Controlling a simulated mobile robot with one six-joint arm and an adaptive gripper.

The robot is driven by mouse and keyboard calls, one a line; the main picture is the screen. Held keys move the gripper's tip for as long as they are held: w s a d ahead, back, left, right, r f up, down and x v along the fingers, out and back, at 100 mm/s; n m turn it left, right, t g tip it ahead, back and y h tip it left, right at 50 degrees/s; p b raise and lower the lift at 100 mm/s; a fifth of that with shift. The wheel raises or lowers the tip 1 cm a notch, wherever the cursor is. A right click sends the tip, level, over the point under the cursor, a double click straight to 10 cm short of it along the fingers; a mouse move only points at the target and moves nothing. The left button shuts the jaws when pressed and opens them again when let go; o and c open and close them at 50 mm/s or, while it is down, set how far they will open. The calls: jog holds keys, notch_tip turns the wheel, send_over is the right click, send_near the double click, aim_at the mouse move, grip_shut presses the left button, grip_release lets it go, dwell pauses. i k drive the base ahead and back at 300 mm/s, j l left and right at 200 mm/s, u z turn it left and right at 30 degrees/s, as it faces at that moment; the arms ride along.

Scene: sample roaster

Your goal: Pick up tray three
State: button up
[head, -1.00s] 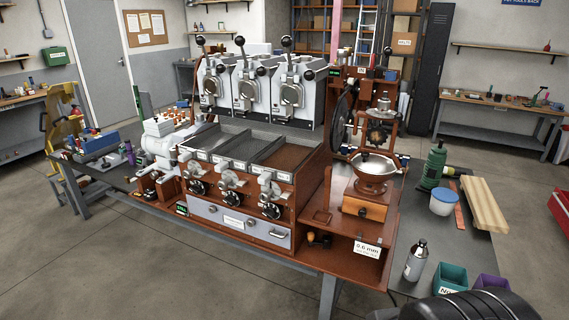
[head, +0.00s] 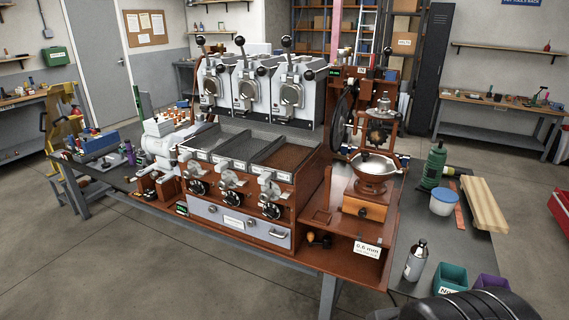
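A wooden-framed sample roaster stands on the bench, with three cooling trays side by side below its three grey roasting drums. The rightmost tray (head: 290,153), which I take as tray three, has a brown inside and sits in the frame. The middle tray (head: 247,146) and left tray (head: 208,138) look grey inside. Small white labels line the front edge, too small to read. My gripper is not in view. A dark rounded part at the bottom right looks like part of my arm, well away from the trays.
A hand grinder with a metal bowl (head: 374,164) stands right of the trays. The drums overhang behind the trays. The front floor is clear.

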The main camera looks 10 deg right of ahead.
aim_at(280, 162)
jog(key=i+j+z, duration=0.3)
jog(key=i+j, duration=0.5)
jog(key=i, duration=0.15)
